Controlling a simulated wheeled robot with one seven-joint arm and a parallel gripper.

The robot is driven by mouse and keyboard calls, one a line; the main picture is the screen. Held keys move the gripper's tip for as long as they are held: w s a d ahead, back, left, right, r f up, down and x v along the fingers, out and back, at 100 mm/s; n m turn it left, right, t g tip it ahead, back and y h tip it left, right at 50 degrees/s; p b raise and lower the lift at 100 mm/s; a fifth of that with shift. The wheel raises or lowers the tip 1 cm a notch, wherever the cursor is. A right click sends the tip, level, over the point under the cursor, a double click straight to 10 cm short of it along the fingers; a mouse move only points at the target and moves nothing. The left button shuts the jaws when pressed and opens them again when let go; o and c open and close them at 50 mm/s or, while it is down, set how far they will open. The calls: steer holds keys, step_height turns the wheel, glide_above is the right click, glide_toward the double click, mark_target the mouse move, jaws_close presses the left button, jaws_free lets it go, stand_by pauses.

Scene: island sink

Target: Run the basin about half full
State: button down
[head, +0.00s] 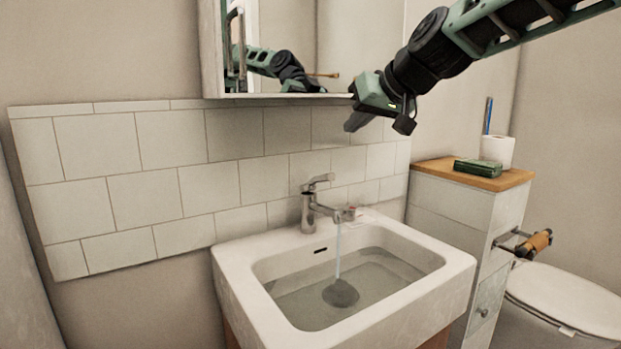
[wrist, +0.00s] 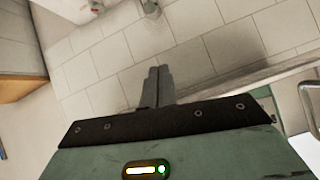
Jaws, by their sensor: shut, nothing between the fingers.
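The white basin (head: 232,275) holds clear water (head: 385,277), its surface below the overflow slot in the back wall. The exact depth is hard to read. The chrome tap (head: 308,208) stands at the basin's back edge with its lever on top. A thin stream (head: 338,252) falls from its spout into the water. A dark round plug or drain (head: 341,293) shows under the stream.
A mirror cabinet (head: 335,50) hangs just above and left of my gripper. Air above the basin is clear.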

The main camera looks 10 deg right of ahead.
steer(key=p, duration=0.1)
glide_above(320, 180)
steer(key=d, duration=0.2)
step_height(320, 180, down, 5)
steer(key=f, duration=0.1)
steer(key=s+f+b, duration=0.1)
steer(key=f, duration=0.1)
steer(key=shift+f, duration=0.3)
steer(key=shift+s+f, duration=0.15)
steer(key=shift+f, duration=0.2)
steer(key=shift+f+b, duration=0.1)
steer(key=shift+b, duration=0.3)
